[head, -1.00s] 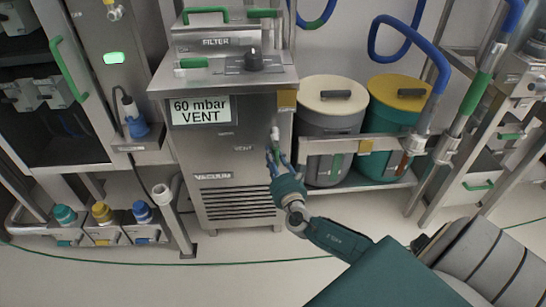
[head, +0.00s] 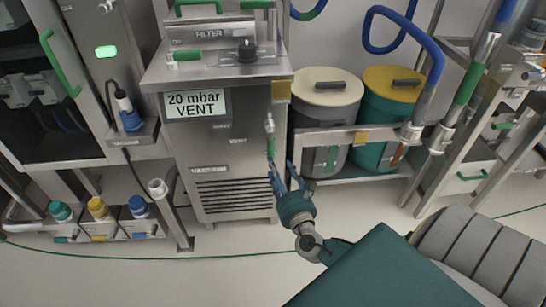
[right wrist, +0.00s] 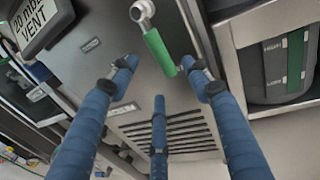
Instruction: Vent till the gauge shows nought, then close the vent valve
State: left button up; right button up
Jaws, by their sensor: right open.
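The gauge display (head: 197,104) on the steel vacuum cabinet reads "20 mbar VENT"; it also shows, tilted, in the right wrist view (right wrist: 38,22). The vent valve (head: 269,124) sits on the cabinet's right front edge, with its green lever (head: 271,147) pointing down. In the right wrist view the green lever (right wrist: 158,50) slants, its lower end between the upper fingertips in the picture. My right gripper (head: 277,170) is open and empty just below the lever; I cannot tell if a finger touches it. My left gripper is not in view.
A grey bin (head: 324,115) with a cream lid and a green bin (head: 385,118) with a yellow lid stand right of the cabinet, behind a steel rail (head: 345,137).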

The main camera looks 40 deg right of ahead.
jog(key=shift+v, duration=1.35)
